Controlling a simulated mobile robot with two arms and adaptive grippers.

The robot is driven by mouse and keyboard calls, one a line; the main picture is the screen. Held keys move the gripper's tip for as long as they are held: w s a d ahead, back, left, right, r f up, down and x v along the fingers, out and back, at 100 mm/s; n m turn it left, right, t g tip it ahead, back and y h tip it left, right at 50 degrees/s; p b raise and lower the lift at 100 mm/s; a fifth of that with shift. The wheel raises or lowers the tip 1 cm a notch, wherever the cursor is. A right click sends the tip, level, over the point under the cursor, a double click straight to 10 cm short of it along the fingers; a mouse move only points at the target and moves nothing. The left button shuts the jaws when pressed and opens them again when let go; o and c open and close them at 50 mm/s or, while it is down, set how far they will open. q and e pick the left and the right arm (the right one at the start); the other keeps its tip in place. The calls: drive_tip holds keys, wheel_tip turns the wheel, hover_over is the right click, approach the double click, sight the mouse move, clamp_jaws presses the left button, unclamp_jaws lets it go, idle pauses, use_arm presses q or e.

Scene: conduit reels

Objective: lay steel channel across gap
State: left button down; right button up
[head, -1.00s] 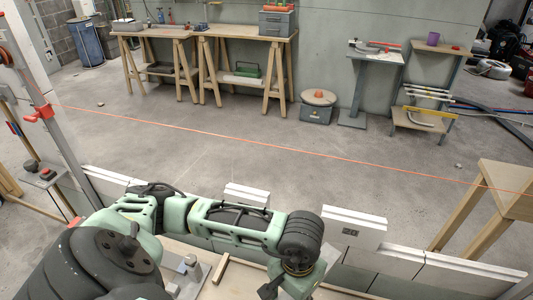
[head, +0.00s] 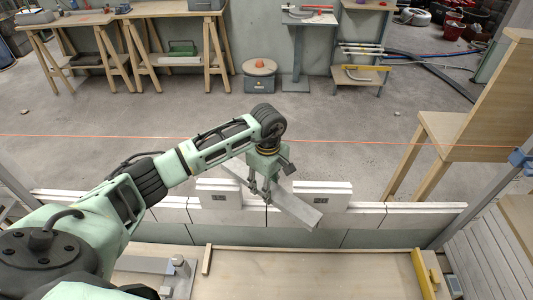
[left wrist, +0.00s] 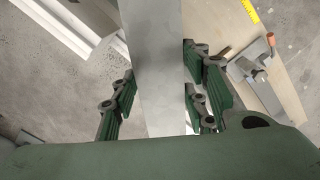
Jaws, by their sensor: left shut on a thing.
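A grey steel channel (head: 296,207) hangs in my left gripper (head: 262,186), slanting from upper left to lower right above the low white block wall (head: 385,217). In the left wrist view the channel (left wrist: 158,65) runs between the green finger pads of the left gripper (left wrist: 162,95). A raised left block (head: 219,194) and a raised right block (head: 322,195) stand on the wall with a gap between them. The channel passes in front of this gap, not aligned with the wall; its height above the blocks is unclear. My right gripper is out of view.
A wooden bench (head: 300,268) with a yellow level (head: 424,272) lies in front of the wall. A red line (head: 360,142) stretches across behind the wall. A wooden stand (head: 445,135) is at right. Floor beyond the wall is mostly clear.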

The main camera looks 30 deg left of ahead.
use_arm(q)
drive_tip(key=w+a+r+n+p, duration=0.3)
drive_tip(key=w+n, duration=0.2)
drive_tip(key=n, duration=0.2)
wheel_tip(320, 180, down, 8)
drive_tip(key=b, duration=0.6)
drive_tip(key=shift+w+a+n, duration=0.2)
drive_tip(key=shift+w+n, duration=0.2)
drive_tip(key=shift+r, duration=0.1)
drive_tip(key=shift+f+b, duration=0.3)
idle(0.4)
drive_tip(key=c, duration=0.9)
unclamp_jaws()
drive_tip(key=shift+s, duration=0.1)
